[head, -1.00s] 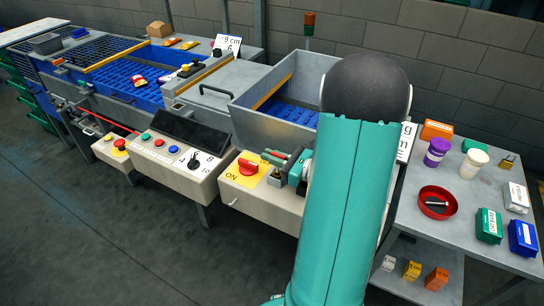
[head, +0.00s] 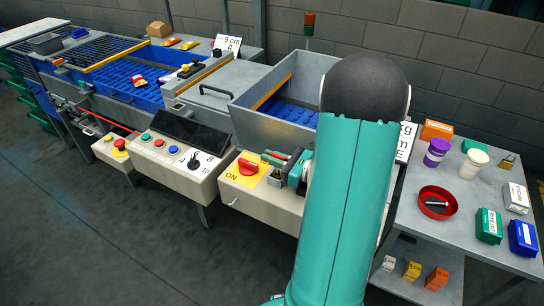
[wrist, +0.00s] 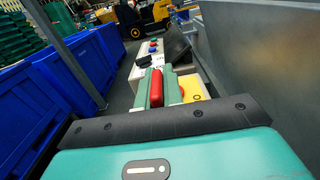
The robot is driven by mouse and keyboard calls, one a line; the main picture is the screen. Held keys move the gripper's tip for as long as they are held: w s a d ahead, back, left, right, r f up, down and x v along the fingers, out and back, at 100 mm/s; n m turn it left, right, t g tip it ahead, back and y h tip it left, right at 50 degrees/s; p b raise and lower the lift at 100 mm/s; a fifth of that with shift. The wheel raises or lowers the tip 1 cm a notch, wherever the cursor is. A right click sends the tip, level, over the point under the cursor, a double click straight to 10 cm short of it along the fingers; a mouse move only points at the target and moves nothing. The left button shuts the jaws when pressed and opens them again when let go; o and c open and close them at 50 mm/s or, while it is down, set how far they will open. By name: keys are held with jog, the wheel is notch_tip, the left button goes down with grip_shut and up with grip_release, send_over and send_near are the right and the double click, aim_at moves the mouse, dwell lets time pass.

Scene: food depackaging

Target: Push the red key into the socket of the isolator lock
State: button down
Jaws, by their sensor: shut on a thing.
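In the wrist view, my gripper (wrist: 156,88) is shut on the red key (wrist: 156,88), which stands between the two fingers. The red isolator switch (head: 248,166) sits on a yellow plate (head: 240,177) marked ON, just left of the fingertips. Part of the yellow plate also shows in the wrist view (wrist: 194,88), right of the fingers. A small grey block (head: 274,179) is below the fingers. The lock's socket cannot be made out, nor whether the key touches it.
The control console (head: 180,165) with buttons and a dial stands left of the isolator panel. A grey hopper (head: 262,122) rises behind my gripper. A side table (head: 462,212) with jars, boxes and a red bowl (head: 437,203) is at the right. The floor in front is clear.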

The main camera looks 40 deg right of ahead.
jog(key=shift+f, duration=0.8)
jog(key=c, duration=1.5)
grip_release()
jog(key=shift+o, duration=0.2)
jog(key=v, duration=1.3)
jog(key=shift+s, duration=0.4)
